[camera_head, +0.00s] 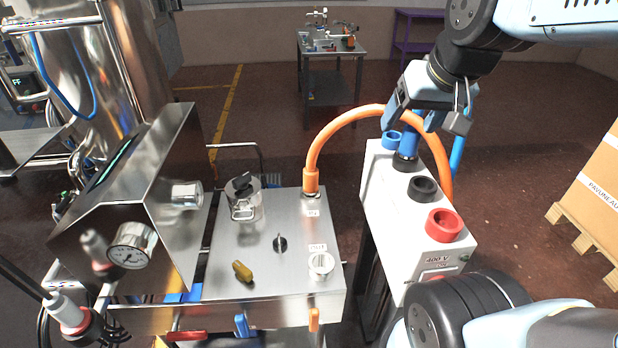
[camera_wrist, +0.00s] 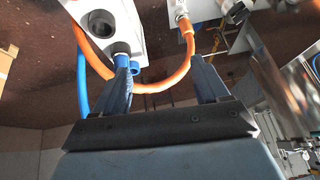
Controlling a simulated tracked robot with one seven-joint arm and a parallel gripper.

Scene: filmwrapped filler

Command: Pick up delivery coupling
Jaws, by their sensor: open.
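An orange coupling (camera_head: 311,181) stands upright on the steel worktop and most likely is the delivery coupling; no readable label confirms it. An orange hose (camera_head: 352,108) rises from it and arcs right, behind my gripper (camera_head: 424,122), down along the white box. In the wrist view the coupling (camera_wrist: 187,32) is beyond the right fingertip. My gripper (camera_wrist: 165,75) is open, and the orange hose (camera_wrist: 155,88) crosses the view between its fingers, with contact unclear. A blue plug (camera_head: 408,142) stands at the box's top, close to my gripper; its tip shows beside the left finger (camera_wrist: 121,61).
The white box (camera_head: 400,230) has blue, black and red (camera_head: 445,225) sockets on top. A blue hose (camera_head: 457,155) hangs behind the box. A pallet carton (camera_head: 595,185) stands right.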

